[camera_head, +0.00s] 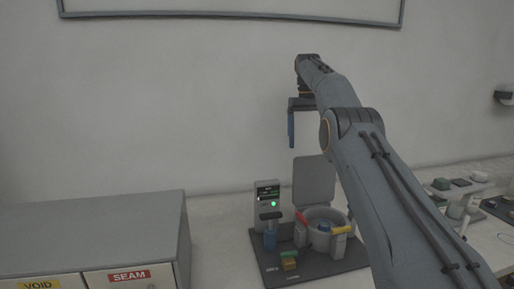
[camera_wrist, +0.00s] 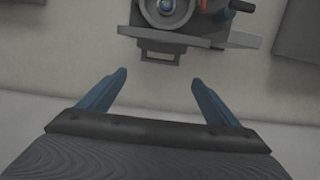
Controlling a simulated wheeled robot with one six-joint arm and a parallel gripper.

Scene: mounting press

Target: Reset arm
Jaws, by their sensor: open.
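My gripper (camera_wrist: 157,82) is open and empty in the wrist view, its two blue fingers spread apart over a pale surface. In the head view my gripper (camera_head: 291,130) hangs from my raised arm, pointing down, in the air above the mounting press (camera_head: 318,226). The press has a round open chamber with an upright grey lid behind it, a red and a yellow part at its rim and a blue piece inside. Part of the press also shows at the top of the wrist view (camera_wrist: 170,42), apart from the fingers.
A control box (camera_head: 267,194) with a green light stands at the press's left. A grey cabinet (camera_head: 100,232) with drawers labelled VOID and SEAM stands at the left. Small items (camera_head: 461,183) sit on the bench (camera_head: 215,225) at the right. The air around my gripper is clear.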

